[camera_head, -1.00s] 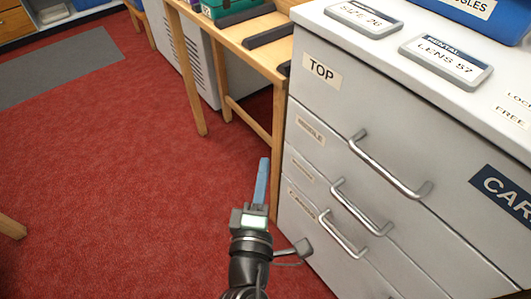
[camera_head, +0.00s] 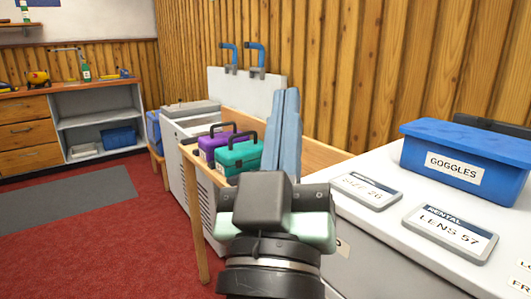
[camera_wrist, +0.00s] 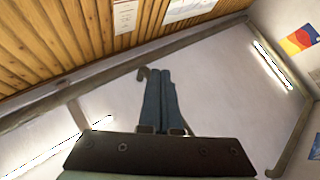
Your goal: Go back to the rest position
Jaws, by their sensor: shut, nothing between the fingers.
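My gripper (camera_head: 286,135) stands upright in the middle of the head view, its blue-grey fingers pressed together with nothing between them. It is in the air in front of the wooden bench and to the left of the white cabinet top. In the wrist view my gripper (camera_wrist: 160,85) points up toward the pale ceiling, and its fingers look closed along their length. My wrist hides part of the bench and the cabinet's front.
The white cabinet (camera_head: 375,259) carries a blue goggles bin (camera_head: 466,158) and two label plates, "SIZE 26" (camera_head: 367,190) and "LENS 57" (camera_head: 450,233). Purple (camera_head: 212,144) and teal (camera_head: 238,155) toolboxes stand on the wooden bench (camera_head: 205,167). Red floor (camera_head: 95,235) lies open at left.

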